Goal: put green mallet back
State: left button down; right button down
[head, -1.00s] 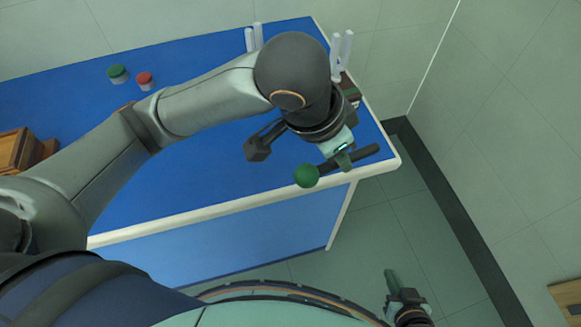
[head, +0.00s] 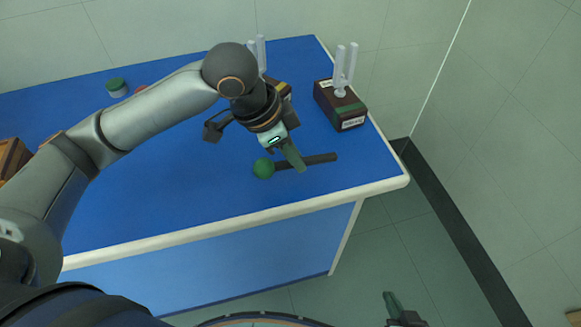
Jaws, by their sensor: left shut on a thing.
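The green mallet has a round green head (head: 263,168) and a dark handle (head: 320,159). My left gripper (head: 294,160) is shut on the mallet's handle near the head, over the front right part of the blue bench. The mallet lies roughly level, head to the left; whether it touches the bench top is hard to tell. My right gripper (head: 390,302) is low at the bottom edge, away from the bench; its jaws are too cut off to judge.
A dark box with a green band and white prongs (head: 340,104) stands at the back right of the blue bench (head: 200,195). A similar box with a yellow band (head: 286,90) is partly behind my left arm. A green-lidded jar (head: 117,87) and a red-lidded one (head: 141,90) stand far left.

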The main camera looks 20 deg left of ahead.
aim_at(298, 176)
pick_arm(q)
jog(key=shift+w+a+f, duration=0.15)
jog(key=shift+a+f, duration=0.15)
jog(key=shift+f, duration=0.15)
jog(key=f, duration=0.1)
jog(key=f+b, duration=0.1)
jog(key=f, duration=0.1)
jog(key=shift+w+a+f, duration=0.15)
jog(key=shift+a+f, duration=0.05)
jog(key=shift+f, duration=0.05)
jog(key=c, duration=0.8)
grip_release()
jog(key=shift+f, duration=0.1)
jog(key=shift+c, duration=0.2)
